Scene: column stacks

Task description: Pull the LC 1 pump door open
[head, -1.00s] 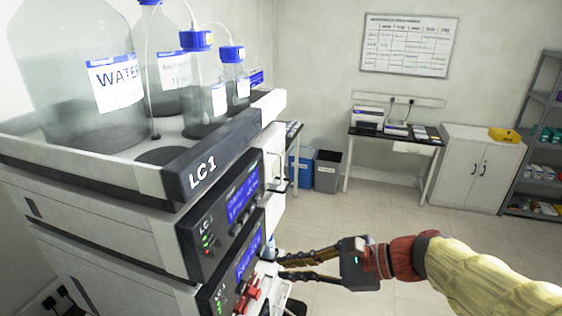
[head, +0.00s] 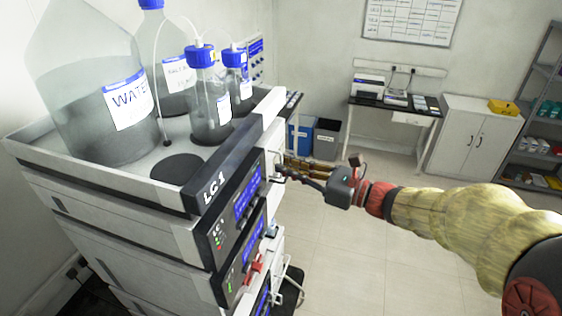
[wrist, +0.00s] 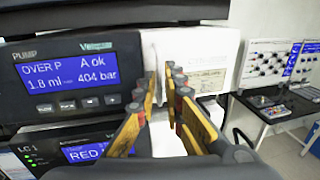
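The LC 1 stack (head: 130,190) stands at the left in the head view, with bottles on top. The pump module shows a blue screen (wrist: 70,72) in the wrist view, reading "OVER P" and "404 bar". Its white door (wrist: 205,62) is right of the screen and looks shut. In the head view the door (head: 271,140) shows as a narrow edge. My gripper (head: 281,170) points at the stack's front at door height. In the wrist view my gripper (wrist: 161,72) has its fingers apart in front of the door.
Another module with a blue screen (wrist: 100,150) sits just below the pump. Large bottles (head: 90,90) stand in the top tray. A bench (head: 390,102) and a white cabinet (head: 470,135) stand at the back. The floor (head: 350,250) right of the stack is clear.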

